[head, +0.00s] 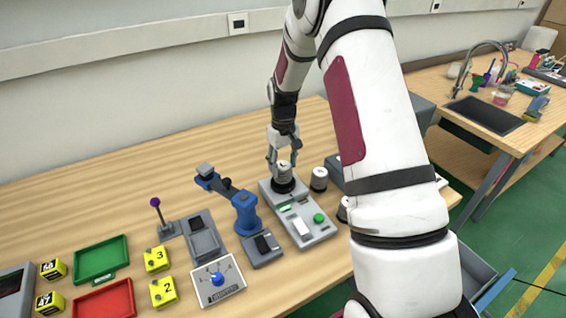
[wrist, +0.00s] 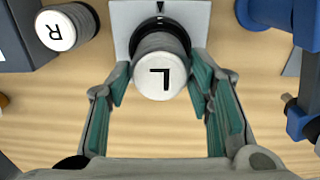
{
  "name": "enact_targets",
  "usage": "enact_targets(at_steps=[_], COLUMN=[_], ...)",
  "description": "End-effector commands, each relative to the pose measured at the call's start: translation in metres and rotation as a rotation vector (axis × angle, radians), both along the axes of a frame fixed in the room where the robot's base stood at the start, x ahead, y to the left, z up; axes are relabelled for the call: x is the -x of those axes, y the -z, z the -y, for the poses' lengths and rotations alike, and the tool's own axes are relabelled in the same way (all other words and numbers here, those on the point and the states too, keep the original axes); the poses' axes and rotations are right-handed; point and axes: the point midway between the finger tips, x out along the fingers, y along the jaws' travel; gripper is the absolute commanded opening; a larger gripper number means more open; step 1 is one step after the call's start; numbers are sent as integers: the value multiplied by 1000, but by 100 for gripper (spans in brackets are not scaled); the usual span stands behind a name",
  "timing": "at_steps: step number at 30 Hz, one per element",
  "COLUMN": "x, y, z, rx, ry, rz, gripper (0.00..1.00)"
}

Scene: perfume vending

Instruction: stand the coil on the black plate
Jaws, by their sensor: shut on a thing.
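The coil (head: 283,169) is a short grey cylinder with a white top. The wrist view shows its top marked "L" (wrist: 160,79). My gripper (head: 281,155) is shut on it, with the teal finger pads (wrist: 160,68) on either side in the wrist view. The coil is upright, directly over the black plate (head: 287,187) at the far end of the grey device. The plate's black edge (wrist: 158,22) shows behind the coil in the wrist view. The coil hides much of the plate, and I cannot tell whether they touch.
A similar cylinder marked "R" (wrist: 60,29) stands beside the device; the head view shows it too (head: 319,179). The grey device (head: 311,231) has a green button. A small blue robot arm (head: 243,208) stands left of it. My arm hides part of the table's right side.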

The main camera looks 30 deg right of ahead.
Motion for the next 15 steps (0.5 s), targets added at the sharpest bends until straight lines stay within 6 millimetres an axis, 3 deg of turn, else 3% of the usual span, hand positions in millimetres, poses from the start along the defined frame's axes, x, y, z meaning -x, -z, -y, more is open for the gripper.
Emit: enact_targets(at_steps=[15], x=[0], y=[7], z=[0], rx=[0], ry=[0], rz=[-1], gripper=[27])
